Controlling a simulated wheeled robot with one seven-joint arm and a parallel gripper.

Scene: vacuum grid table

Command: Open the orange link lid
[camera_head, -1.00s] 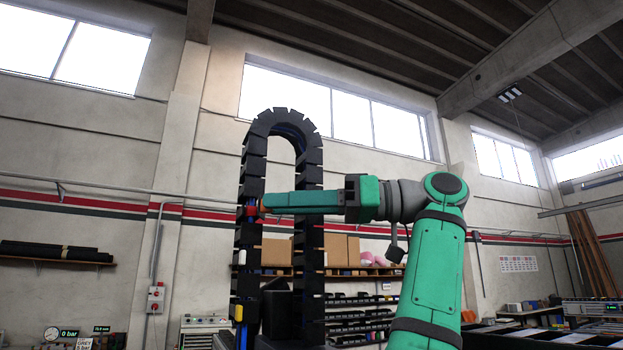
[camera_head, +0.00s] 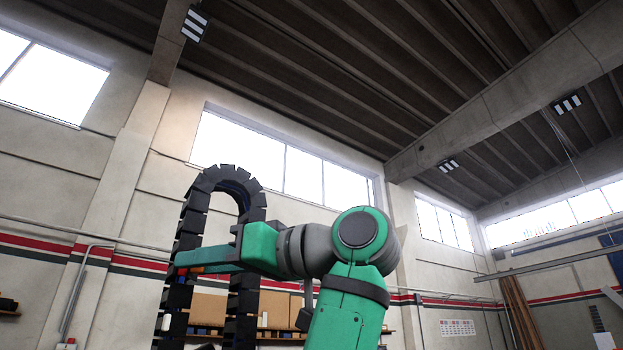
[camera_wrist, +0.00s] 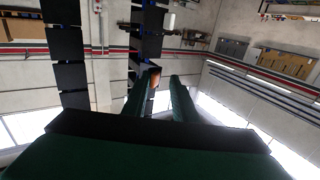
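The black cable chain (camera_head: 191,220) hangs as a tall arch, with blue cable inside. It also shows in the wrist view (camera_wrist: 68,45). My gripper (camera_head: 178,262) points left, its green fingers in front of the chain's left strand. In the wrist view my two fingers (camera_wrist: 164,78) are apart, so my gripper is open. A small orange piece (camera_wrist: 154,82), likely the orange link lid, shows by the tip of the left finger. A bit of orange (camera_head: 195,269) also shows below the fingers in the head view. I cannot tell whether it touches a finger or whether the lid is open.
Shelves with cardboard boxes (camera_head: 275,306) stand behind the chain against the wall. Above my arm the space is clear up to the roof.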

